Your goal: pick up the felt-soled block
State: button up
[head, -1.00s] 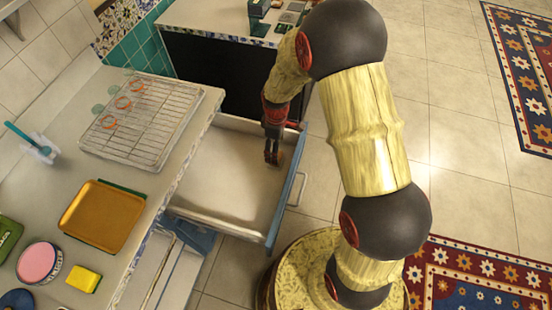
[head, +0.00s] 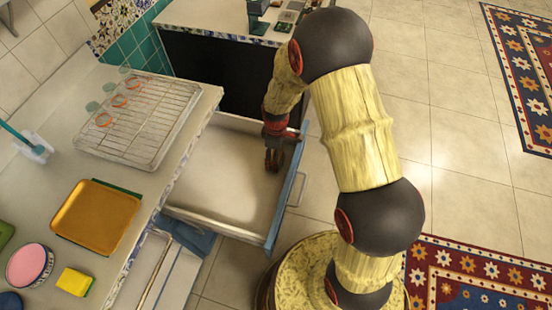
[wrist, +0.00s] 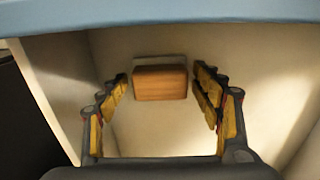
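The felt-soled block (wrist: 160,82) shows in the wrist view as a small orange-brown wooden block with a pale grey layer along its far edge. It lies on the drawer floor near the drawer's blue front. My gripper (wrist: 163,85) is open, its yellow-padded fingers on the left and right of the block with gaps on both sides. In the head view my gripper (head: 273,160) points down into the open drawer (head: 215,195), and the block is hidden behind it or too small to make out.
The drawer's blue front panel (head: 286,195) and handle (head: 298,189) stand close to my gripper. The rest of the drawer floor looks empty.

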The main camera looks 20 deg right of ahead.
jog(key=c, duration=0.9)
notch_tip(320, 180, up, 10)
jog(key=p, duration=0.3)
jog(key=shift+p, duration=0.4)
jog(key=o, duration=0.6)
jog(key=shift+c, duration=0.2)
jog(key=c, duration=0.4)
jog(key=shift+c, duration=0.3)
